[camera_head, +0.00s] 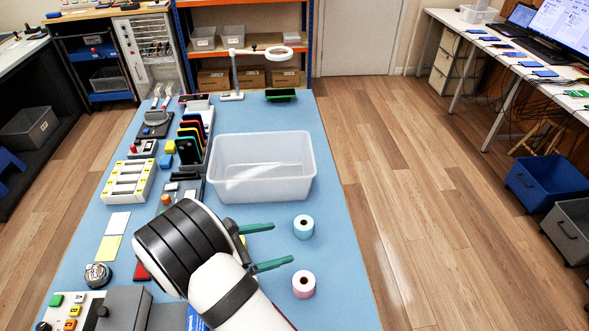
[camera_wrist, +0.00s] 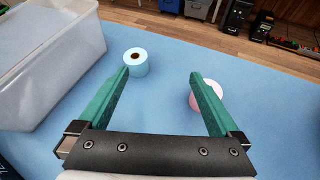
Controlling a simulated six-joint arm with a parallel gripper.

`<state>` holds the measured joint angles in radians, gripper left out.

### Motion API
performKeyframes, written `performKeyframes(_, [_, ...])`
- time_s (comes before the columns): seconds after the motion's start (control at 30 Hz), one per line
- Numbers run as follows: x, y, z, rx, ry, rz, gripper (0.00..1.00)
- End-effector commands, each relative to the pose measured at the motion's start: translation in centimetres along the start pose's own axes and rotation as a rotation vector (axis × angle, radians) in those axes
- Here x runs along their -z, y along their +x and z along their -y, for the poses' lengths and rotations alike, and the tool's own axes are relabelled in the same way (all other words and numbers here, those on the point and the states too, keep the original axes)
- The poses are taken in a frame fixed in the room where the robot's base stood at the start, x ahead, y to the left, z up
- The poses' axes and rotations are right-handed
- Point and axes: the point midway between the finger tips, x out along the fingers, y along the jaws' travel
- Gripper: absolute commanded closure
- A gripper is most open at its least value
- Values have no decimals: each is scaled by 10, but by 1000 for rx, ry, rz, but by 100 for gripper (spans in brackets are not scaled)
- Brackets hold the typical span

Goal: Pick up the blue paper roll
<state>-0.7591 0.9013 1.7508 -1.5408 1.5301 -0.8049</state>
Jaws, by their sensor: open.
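The blue paper roll (camera_head: 303,227) stands upright on the blue table, right of my gripper in the head view. It also shows in the wrist view (camera_wrist: 136,63), beyond the tip of the left finger. My gripper (camera_head: 282,245) is open and empty, its two green fingers pointing right. In the head view the blue roll lies a little beyond the fingertips, apart from them. A pink paper roll (camera_head: 303,284) stands nearer the table's front, below the blue roll. In the wrist view the right finger partly hides the pink roll (camera_wrist: 207,95).
A translucent plastic bin (camera_head: 262,194) stands behind the blue roll, at the left in the wrist view. Phones in a rack (camera_head: 190,140), trays and small devices fill the table's left side. The table's right edge is close to the rolls. Bare table surrounds both rolls.

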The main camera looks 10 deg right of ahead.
Motion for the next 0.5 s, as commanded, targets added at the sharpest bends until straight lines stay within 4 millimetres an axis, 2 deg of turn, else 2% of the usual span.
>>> performKeyframes(0.03, [20, -3, -9, -63, -89, 30, 1])
performKeyframes(0.1, [37, -6, -18, -124, -166, 59, 1])
performKeyframes(0.17, [43, -4, -23, -147, -196, 70, 1])
performKeyframes(0.27, [42, 19, -26, -147, -203, 73, 1])
performKeyframes(0.4, [39, 61, -32, -145, -199, 73, 1])
performKeyframes(0.5, [37, 83, -36, -146, -199, 72, 1])
